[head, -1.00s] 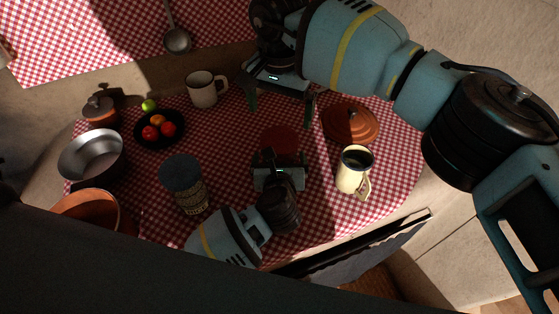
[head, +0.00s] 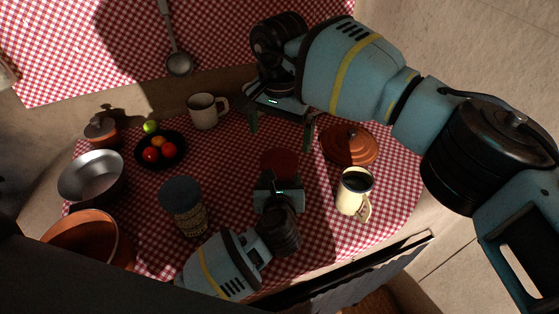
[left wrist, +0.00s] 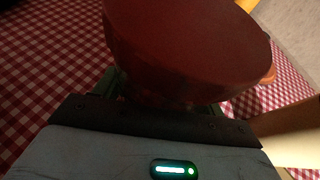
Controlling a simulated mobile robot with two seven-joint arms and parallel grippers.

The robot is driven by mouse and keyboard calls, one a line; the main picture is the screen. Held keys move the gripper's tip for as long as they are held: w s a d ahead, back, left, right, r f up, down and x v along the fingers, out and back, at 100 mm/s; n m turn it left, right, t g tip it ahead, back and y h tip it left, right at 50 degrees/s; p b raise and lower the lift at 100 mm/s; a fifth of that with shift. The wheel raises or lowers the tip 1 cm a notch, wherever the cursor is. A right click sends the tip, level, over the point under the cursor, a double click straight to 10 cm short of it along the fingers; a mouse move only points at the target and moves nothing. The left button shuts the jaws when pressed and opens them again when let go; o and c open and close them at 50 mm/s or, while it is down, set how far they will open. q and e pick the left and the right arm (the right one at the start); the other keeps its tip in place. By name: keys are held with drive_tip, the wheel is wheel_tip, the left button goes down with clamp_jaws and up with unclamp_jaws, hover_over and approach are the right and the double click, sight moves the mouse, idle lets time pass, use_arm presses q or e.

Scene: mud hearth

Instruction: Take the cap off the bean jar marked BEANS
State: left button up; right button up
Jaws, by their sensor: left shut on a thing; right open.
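A jar with a round dark red cap (head: 279,162) stands near the middle of the checked cloth. The cap fills the top of the left wrist view (left wrist: 190,45). My left gripper (head: 279,182) is shut on this jar; its fingers go in below the cap, and the jar's body is mostly hidden. A second jar, with a blue cap (head: 181,192) and a patterned body, stands upright to the left. I cannot read BEANS on either jar. My right gripper (head: 281,130) is open and empty, its fingers pointing down beyond the red cap.
A cream mug (head: 353,200) and an orange lid (head: 347,150) stand to the right. A white mug (head: 203,113), a black fruit bowl (head: 170,161), a metal pan (head: 92,180), a small lidded pot (head: 102,132) and a terracotta pot (head: 103,222) are to the left. Bare cloth separates the jars.

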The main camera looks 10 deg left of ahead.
drive_tip(key=m, duration=0.5)
drive_tip(key=shift+m, duration=0.3)
drive_tip(key=m, duration=0.4)
drive_tip(key=shift+m, duration=0.3)
drive_tip(key=m, duration=0.4)
drive_tip(key=shift+m, duration=0.4)
drive_tip(key=m, duration=0.4)
drive_tip(key=shift+m, duration=0.3)
drive_tip(key=m, duration=0.4)
drive_tip(key=shift+m, duration=0.4)
drive_tip(key=m, duration=0.4)
drive_tip(key=shift+m, duration=0.4)
drive_tip(key=m, duration=0.4)
drive_tip(key=shift+m, duration=0.3)
drive_tip(key=m, duration=0.6)
